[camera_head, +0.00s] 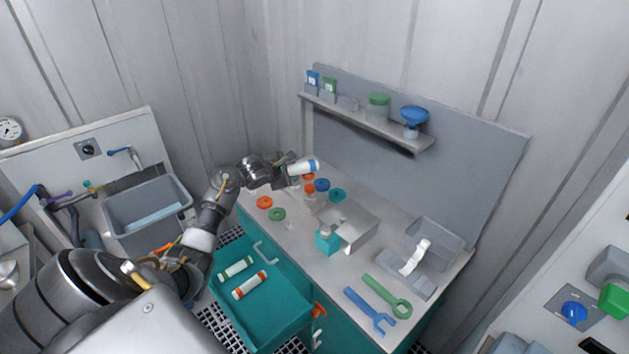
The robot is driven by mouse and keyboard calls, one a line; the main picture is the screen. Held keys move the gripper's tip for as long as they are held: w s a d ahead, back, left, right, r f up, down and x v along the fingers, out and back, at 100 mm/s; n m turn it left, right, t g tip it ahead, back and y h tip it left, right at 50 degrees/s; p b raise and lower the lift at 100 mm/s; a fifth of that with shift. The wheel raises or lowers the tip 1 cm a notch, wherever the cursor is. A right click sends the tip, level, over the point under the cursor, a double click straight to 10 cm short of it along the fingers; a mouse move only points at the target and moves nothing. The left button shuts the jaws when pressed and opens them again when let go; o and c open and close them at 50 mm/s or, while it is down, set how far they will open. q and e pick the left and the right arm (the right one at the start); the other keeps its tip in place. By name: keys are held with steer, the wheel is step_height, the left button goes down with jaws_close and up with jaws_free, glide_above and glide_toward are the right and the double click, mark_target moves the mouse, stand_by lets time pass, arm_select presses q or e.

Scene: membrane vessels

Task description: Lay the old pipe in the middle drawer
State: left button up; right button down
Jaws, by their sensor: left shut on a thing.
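My left gripper (287,171) is over the far left end of the grey worktop. A teal drawer (287,318) stands pulled out below the worktop's front, nearer to me than the gripper. Inside the drawer lie a white pipe with green ends (237,268) and a white pipe with orange ends (250,285), side by side. Bare floor of the drawer shows around them. My right gripper is not in view.
Coloured rings and caps (277,214) lie near the gripper. A grey holder (350,220), a teal block (327,242), a grey bin (437,240), a blue wrench (370,311) and a green wrench (387,297) occupy the worktop. A shelf (362,122) hangs behind; a sink (148,207) is left.

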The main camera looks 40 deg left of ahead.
arm_select(q)
steer(key=s+a+n+y, duration=0.2)
steer(key=s, duration=0.1)
steer(key=shift+s, duration=0.15)
steer(key=s+d+r+m+h+b, duration=0.1)
steer(key=d+r, duration=0.5)
steer(key=d, duration=0.7)
steer(key=d+r+m+h, duration=0.1)
steer(key=d+r, duration=0.4)
steer(key=d, duration=0.9)
steer(key=s+d+m+h+b, duration=0.1)
steer(key=s+d+b, duration=0.4)
steer(key=d+b, duration=0.4)
steer(key=shift+d+f, duration=0.15)
steer(key=shift+f, duration=0.1)
